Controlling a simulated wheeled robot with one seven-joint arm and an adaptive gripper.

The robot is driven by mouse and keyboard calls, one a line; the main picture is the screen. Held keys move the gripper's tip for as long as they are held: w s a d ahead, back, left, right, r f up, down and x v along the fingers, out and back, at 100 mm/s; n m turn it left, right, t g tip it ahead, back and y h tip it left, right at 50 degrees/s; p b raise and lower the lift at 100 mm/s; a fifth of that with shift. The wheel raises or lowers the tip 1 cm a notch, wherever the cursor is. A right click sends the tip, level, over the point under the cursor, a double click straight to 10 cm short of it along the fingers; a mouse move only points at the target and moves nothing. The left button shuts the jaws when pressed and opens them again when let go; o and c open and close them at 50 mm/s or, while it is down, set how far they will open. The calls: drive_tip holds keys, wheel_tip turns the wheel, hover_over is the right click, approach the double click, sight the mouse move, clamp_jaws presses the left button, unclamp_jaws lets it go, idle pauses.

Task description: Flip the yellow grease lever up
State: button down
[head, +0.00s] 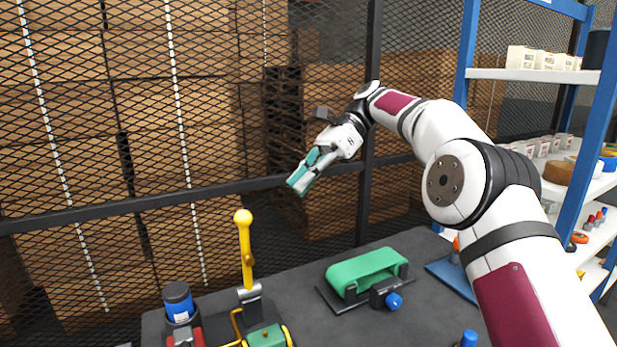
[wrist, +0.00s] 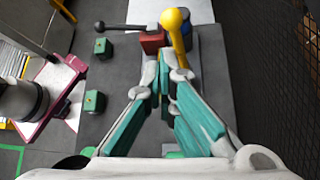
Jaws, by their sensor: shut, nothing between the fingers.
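The yellow grease lever (head: 247,258) stands nearly upright, with a round yellow knob on top, at the front left of the dark bench in the head view. It rises from a grey bracket next to a green block (head: 266,337). The lever also shows in the wrist view (wrist: 178,35), beyond the fingertips. My gripper (head: 298,184) is shut and empty, up in the air to the right of the knob and higher than it. Its teal fingers meet at the tips in the wrist view (wrist: 165,75). A gap shows between gripper and lever in the head view.
A mesh fence (head: 200,120) rises behind. Blue-framed shelves (head: 535,76) stand at the right.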

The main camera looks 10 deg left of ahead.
drive_tip(key=shift+w+d+r, duration=0.35)
drive_tip(key=shift+d, duration=0.15)
drive_tip(key=s+d+r+n+t+h, duration=0.25)
drive_tip(key=s+d, duration=0.25)
drive_tip(key=s, duration=0.3)
drive_tip(key=s+d+r+n+t+h, duration=0.2)
drive_tip(key=s+d+n+t, duration=0.15)
drive_tip(key=s+d, duration=0.3)
drive_tip(key=s+d+f+n+t+h, duration=0.1)
drive_tip(key=s+d+f+n, duration=0.1)
drive_tip(key=s+d+f, duration=0.2)
drive_tip(key=s+d+f+n+t+h+p, duration=0.1)
drive_tip(key=s+d+f+n+t, duration=0.1)
drive_tip(key=s+d, duration=0.4)
drive_tip(key=s+d+f+n+t+h, duration=0.1)
drive_tip(key=s+d+f, duration=0.4)
drive_tip(key=s, duration=0.6)
drive_tip(key=shift+f+n+t+p, duration=0.35)
drive_tip(key=shift+n+t, duration=0.25)
drive_tip(key=shift+t, duration=0.1)
